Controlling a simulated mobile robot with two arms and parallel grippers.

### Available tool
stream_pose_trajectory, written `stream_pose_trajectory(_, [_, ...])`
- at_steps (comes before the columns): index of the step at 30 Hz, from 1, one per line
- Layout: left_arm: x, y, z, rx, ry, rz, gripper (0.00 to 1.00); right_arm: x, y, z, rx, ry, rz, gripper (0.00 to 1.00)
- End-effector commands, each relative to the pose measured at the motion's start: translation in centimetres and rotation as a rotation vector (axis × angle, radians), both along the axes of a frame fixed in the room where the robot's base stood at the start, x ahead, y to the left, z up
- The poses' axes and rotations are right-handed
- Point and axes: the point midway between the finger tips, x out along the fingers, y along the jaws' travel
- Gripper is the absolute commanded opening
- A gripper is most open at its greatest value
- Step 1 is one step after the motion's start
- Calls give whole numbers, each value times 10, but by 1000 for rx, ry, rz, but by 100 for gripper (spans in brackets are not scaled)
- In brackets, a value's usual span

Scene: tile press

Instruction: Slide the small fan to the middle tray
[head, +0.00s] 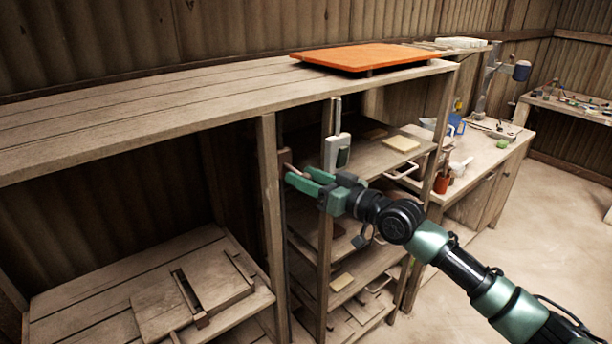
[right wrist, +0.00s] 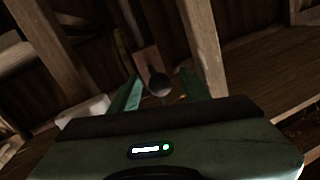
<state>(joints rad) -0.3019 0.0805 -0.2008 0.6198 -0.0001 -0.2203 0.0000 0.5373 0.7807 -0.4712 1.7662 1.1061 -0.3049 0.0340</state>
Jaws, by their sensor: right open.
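I cannot make out a small fan for certain. My right gripper (head: 297,178) is open beside an upright post of the shelf unit. A small brown block (head: 285,157) is at its fingertips. In the right wrist view, a brown plate with a round dark knob (right wrist: 158,85) shows between the open fingers (right wrist: 160,92); I cannot tell whether they touch it. Tray-like shelves are stacked behind the arm: an upper one (head: 375,157) with a pale handle, and lower ones (head: 345,290) partly hidden by my arm. My left gripper is out of view.
Wooden posts (head: 270,215) flank the gripper closely. An orange board (head: 370,57) lies on the top shelf. A workbench (head: 475,160) stands to the right, with open floor before it.

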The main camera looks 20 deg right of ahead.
Motion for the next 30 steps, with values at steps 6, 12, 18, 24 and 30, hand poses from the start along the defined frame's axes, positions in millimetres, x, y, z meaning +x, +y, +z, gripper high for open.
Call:
stream_pose_trajectory(6, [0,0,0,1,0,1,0,0,0,0,0,0,0,19])
stream_pose_trajectory(12, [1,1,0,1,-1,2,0,0,0,0,0,0,0,0])
stream_pose_trajectory(18, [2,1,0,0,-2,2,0,0,0,0,0,0,0,0])
stream_pose_trajectory(24, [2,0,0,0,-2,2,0,0,0,0,0,0,0,0])
stream_pose_trajectory(30, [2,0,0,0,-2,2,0,0,0,0,0,0,0,0])
